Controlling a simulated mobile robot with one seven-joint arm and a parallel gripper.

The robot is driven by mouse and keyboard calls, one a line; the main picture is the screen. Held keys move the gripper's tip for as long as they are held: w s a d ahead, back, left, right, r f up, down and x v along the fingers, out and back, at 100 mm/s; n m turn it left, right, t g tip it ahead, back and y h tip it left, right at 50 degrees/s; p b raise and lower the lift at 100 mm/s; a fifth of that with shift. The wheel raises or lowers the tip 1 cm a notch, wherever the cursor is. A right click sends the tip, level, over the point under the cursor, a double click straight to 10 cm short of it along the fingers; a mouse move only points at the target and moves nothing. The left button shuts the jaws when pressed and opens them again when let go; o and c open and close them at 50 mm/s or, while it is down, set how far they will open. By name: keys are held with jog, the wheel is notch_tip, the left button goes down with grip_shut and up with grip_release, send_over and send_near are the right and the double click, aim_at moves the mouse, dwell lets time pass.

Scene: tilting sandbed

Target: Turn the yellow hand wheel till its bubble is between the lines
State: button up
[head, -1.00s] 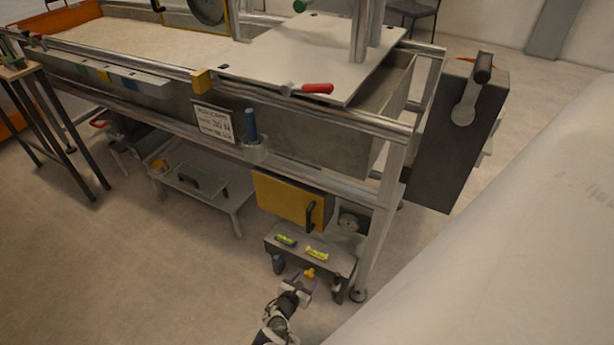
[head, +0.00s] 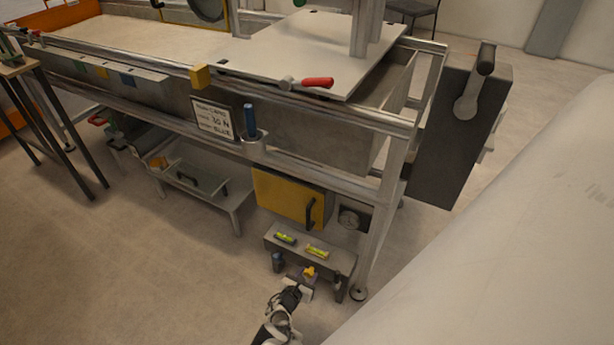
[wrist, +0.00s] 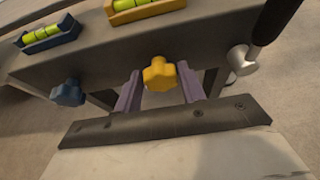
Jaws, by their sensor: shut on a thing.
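The yellow hand wheel (head: 310,271) is a lobed knob on the front face of the low grey bench; it also shows in the wrist view (wrist: 159,73). My gripper (wrist: 159,86) has its two purple fingers on either side of this wheel, shut on it. In the head view my gripper (head: 308,277) reaches the bench from the front. The yellow-framed bubble level (head: 317,252) lies on the bench top above the wheel. In the wrist view this level (wrist: 146,8) is cut off at the top edge. Its bubble and lines are too small to read.
A blue hand wheel (wrist: 68,93) and a blue-framed level (wrist: 50,35) are to the left. A dark-handled lever (wrist: 262,40) is close on the right. A yellow box with a black handle (head: 290,198) hangs behind the bench. Floor in front is clear.

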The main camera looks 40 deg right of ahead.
jog(key=shift+s+m+t, duration=0.1)
jog(key=shift+m+t, duration=0.2)
jog(key=shift+m, duration=0.1)
jog(key=shift+s+d+f+m+t+b, duration=0.15)
jog(key=shift+m+t+b, duration=0.7)
jog(key=shift+m, duration=0.75)
jog(key=shift+s+f+m+t+b, duration=0.15)
jog(key=shift+m+t+b, duration=0.5)
jog(key=shift+m+t, duration=0.7)
jog(key=shift+s+d+f+m+t+b, duration=0.15)
jog(key=shift+m+t+b, duration=0.6)
jog(key=shift+m, duration=1.1)
jog(key=shift+a, duration=0.1)
jog(key=o, duration=0.9)
jog(key=shift+o, duration=0.2)
jog(key=shift+a, duration=0.1)
